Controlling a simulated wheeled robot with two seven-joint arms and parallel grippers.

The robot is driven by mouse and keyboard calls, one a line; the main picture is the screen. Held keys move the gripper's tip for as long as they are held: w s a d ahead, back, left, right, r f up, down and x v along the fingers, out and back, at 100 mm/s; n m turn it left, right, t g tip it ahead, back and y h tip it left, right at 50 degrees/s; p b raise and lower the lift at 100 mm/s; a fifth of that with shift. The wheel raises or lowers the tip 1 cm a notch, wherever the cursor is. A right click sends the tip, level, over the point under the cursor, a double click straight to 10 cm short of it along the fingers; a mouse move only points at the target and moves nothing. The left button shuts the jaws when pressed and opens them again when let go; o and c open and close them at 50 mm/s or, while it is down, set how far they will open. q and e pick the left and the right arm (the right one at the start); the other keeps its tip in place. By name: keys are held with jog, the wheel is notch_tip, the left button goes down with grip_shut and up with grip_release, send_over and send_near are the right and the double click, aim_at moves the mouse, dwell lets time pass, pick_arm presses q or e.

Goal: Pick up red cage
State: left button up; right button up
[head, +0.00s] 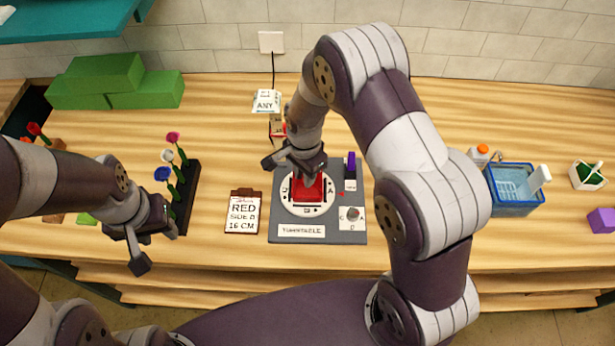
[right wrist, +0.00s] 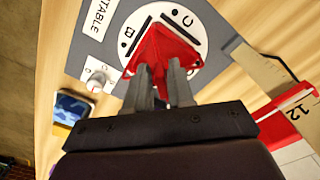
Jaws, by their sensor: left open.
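The red cage (head: 307,189) sits on the round white plate of the grey turntable (head: 285,231). The plate carries letters round its edge. My right gripper (head: 293,164) is directly over the cage and hides part of it in the head view. In the right wrist view the cage (right wrist: 160,50) tapers toward my right gripper (right wrist: 162,70), whose two fingertips are at its near end with a little red between them. I cannot tell whether they grip it. My left gripper (head: 156,247) is open and empty near the table's front left.
A clipboard (head: 243,212) reading RED SIDE B 16 CM lies left of the turntable. Flowers stand in a dark rack (head: 187,195) beside my left gripper. Green blocks (head: 115,85) lie at the back left, a blue basket (head: 514,208) at the right. A ruler-like piece (right wrist: 262,72) shows in the right wrist view.

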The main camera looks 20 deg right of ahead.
grip_shut()
jog(key=shift+r, duration=0.1)
